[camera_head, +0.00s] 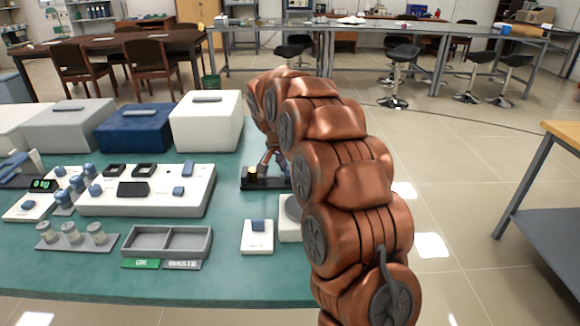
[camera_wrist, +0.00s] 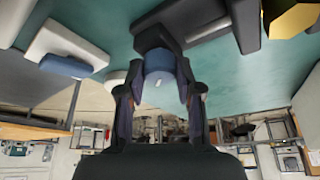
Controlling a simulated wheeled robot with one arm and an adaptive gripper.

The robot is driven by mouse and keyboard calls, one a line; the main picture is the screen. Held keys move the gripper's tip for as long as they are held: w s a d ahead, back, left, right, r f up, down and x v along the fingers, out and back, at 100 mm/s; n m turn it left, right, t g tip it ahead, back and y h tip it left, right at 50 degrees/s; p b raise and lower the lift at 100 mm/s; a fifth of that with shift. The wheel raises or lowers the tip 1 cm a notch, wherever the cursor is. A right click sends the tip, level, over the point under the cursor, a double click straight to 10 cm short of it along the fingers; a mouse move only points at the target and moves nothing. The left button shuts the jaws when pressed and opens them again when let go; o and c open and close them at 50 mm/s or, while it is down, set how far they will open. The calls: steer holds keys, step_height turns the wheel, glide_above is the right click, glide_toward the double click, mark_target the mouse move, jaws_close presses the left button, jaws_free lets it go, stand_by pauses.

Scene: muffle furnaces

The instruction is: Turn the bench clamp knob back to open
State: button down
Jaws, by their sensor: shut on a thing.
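The bench clamp (camera_head: 258,184) is a dark block on the green bench top, beside my arm in the head view. In the wrist view the dark clamp body (camera_wrist: 225,18) is at the top. Its round blue knob (camera_wrist: 158,62) has a small light mark and sits between my fingers. My gripper (camera_wrist: 160,90) is shut on the knob, one finger on each side. In the head view my arm hides most of the gripper and the knob. A yellow piece (camera_wrist: 292,18) shows at the clamp in the wrist view, and it also shows in the head view (camera_head: 252,174).
A small white block with a blue button (camera_head: 257,236) stands in front of the clamp. A grey divided tray (camera_head: 168,228) and a white panel (camera_head: 200,196) are to the left. White and blue boxes (camera_head: 206,125) line the back. Bare green bench lies between them.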

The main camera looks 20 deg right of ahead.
steer(key=shift+s, duration=0.1)
steer(key=n+t+y+p, duration=0.1)
steer(key=n, duration=0.3)
steer(key=shift+s+d, duration=0.1)
steer(key=n+y+p, duration=0.1)
steer(key=n, duration=0.1)
steer(key=n+y, duration=0.1)
steer(key=n, duration=0.1)
steer(key=shift+r+n+t+p, duration=0.1)
steer(key=shift+n+t+p, duration=0.3)
steer(key=n+y, duration=0.1)
steer(key=n, duration=0.1)
steer(key=n+y+p, duration=0.1)
steer(key=n, duration=0.2)
steer(key=shift+d, duration=0.15)
steer(key=shift+f+n+g+y, duration=0.15)
steer(key=shift+n+y, duration=0.1)
steer(key=shift+n, duration=0.5)
steer(key=shift+f+n+g+y, duration=0.15)
steer(key=shift+n+y, duration=0.1)
steer(key=shift+n, duration=0.5)
steer(key=shift+r, duration=0.1)
steer(key=c, duration=0.8)
jaws_free()
steer(key=shift+o, duration=0.2)
steer(key=shift+r, duration=0.1)
